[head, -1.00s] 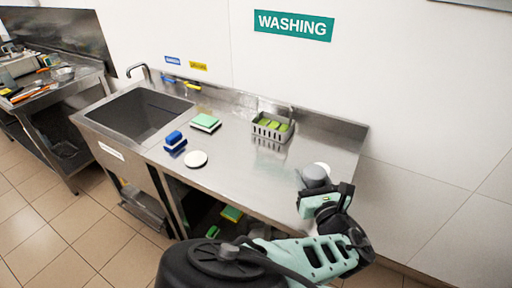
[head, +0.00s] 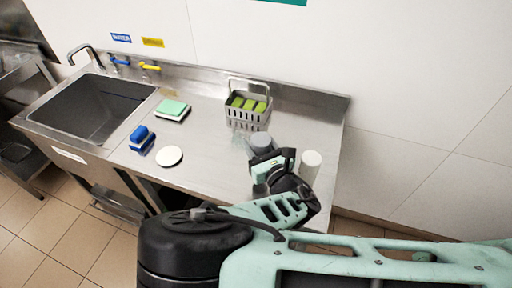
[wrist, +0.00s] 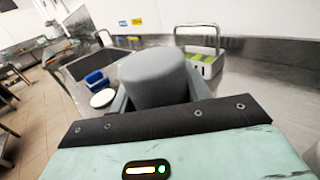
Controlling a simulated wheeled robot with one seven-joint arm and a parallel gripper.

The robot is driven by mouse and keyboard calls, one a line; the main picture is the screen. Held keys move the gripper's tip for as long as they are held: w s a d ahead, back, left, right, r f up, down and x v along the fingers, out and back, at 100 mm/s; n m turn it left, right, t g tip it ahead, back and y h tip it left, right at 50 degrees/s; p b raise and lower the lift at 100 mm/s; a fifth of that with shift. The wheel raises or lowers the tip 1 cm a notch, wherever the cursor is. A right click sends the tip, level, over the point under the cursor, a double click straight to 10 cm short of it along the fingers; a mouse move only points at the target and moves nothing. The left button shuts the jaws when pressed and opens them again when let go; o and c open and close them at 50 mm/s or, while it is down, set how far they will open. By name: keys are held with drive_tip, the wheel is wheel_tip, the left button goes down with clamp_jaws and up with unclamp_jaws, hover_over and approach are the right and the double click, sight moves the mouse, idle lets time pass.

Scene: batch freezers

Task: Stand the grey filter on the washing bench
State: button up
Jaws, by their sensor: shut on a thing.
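My gripper (head: 264,155) is shut on the grey filter (head: 261,142), a plain grey cylinder. In the wrist view the filter (wrist: 155,76) stands upright between the fingers, and its lower part is hidden by my gripper. The filter is over the right part of the steel washing bench (head: 205,158), in front of the grey basket. I cannot tell whether its base touches the bench top.
A white cylinder (head: 310,164) stands close to the right of my gripper. A grey basket (head: 247,117) with green pieces is behind it. A white disc (head: 169,156), blue brush (head: 141,138), green-and-white sponge (head: 172,109) and sink (head: 92,105) lie left. Bench between disc and gripper is clear.

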wheel_tip(320, 180, down, 3)
drive_tip(key=shift+f+p, duration=0.2)
drive_tip(key=shift+p, duration=0.5)
drive_tip(key=shift+f, duration=0.35)
drive_tip(key=shift+f, duration=0.1)
drive_tip(key=o, duration=1.2)
